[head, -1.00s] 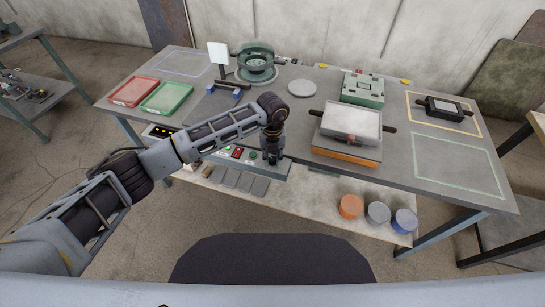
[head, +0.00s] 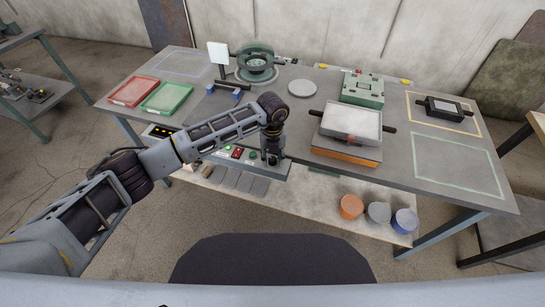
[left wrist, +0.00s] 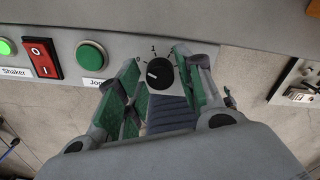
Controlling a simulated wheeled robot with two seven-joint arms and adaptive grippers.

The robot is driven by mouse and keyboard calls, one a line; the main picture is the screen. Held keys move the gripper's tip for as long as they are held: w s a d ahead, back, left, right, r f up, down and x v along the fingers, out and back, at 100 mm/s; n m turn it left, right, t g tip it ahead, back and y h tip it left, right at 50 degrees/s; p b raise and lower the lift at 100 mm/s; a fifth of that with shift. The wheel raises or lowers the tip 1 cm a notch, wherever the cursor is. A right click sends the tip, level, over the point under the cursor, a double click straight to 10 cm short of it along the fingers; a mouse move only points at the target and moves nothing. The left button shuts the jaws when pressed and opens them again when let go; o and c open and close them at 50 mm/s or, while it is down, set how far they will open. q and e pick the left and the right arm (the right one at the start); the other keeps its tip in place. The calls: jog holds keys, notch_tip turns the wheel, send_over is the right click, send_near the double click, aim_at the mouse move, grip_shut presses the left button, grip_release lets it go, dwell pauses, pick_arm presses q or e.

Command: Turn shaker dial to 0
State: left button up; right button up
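The shaker dial (left wrist: 160,73) is a round black knob with a white mark on the front panel. Its mark points to the left in the left wrist view, near the side of the printed 0; its exact setting is hard to tell. A 1 is printed above the knob. My left gripper (left wrist: 163,78) is open, with its green-padded fingers on either side of the knob; I cannot tell whether they touch it. In the head view, my left gripper (head: 271,157) points down at the panel's right part and hides the dial. My right gripper is not in view.
Left of the dial are a green button (left wrist: 90,54), a red switch (left wrist: 42,58) and a green lamp (left wrist: 7,46) above the label Shaker. Behind the panel stand a grey tray with handles (head: 350,122), a green sieve device (head: 257,62) and red (head: 133,91) and green trays (head: 166,97).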

aim_at(273, 159)
pick_arm(q)
notch_tip(273, 159, up, 12)
dwell(0.9)
jog(key=shift+d, duration=0.1)
dwell(0.4)
